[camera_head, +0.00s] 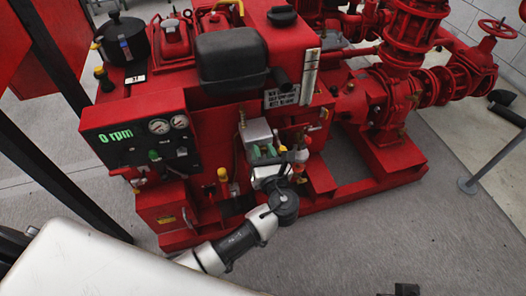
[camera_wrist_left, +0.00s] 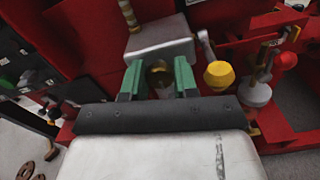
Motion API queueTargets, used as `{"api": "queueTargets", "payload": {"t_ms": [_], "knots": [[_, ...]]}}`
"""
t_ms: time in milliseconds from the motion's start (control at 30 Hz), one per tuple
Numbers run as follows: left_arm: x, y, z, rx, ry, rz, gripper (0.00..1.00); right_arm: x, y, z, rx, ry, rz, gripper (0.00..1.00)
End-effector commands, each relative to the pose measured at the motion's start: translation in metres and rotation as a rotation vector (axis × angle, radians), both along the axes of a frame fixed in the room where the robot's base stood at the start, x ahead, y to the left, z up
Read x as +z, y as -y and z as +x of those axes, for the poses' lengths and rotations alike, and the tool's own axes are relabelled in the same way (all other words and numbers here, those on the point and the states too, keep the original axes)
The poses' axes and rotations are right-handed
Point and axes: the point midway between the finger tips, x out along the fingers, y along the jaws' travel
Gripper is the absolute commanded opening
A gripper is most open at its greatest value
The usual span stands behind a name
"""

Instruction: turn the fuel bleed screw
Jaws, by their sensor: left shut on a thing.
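My left gripper (camera_head: 264,153) reaches in from the bottom of the head view to the front of the red pumpset. In the left wrist view its green fingers (camera_wrist_left: 158,80) stand on either side of a small, dark brass-coloured part, which looks like the fuel bleed screw (camera_wrist_left: 158,74), and are shut on it. The part sits just in front of a light grey box (camera_wrist_left: 160,38). In the head view the fingers hide the screw, and the grey box (camera_head: 256,131) shows just above them.
A yellow knob (camera_wrist_left: 218,75) and a red-topped white part (camera_wrist_left: 259,92) stand close to the right of the fingers. A control panel (camera_head: 140,138) reading "0 rpm" is to the left. Red pipework (camera_head: 400,95) fills the right. Grey floor (camera_head: 400,235) lies open in front.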

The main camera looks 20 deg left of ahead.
Motion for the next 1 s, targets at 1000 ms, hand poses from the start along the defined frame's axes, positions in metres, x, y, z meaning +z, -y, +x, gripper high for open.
{"api": "queueTargets", "payload": {"t_ms": [1000], "knots": [[-0.002,0.000,-0.001,0.001,0.401,-0.594,0.06,-0.008,0.000,0.000,0.000,0.000,0.000,0.00]]}}
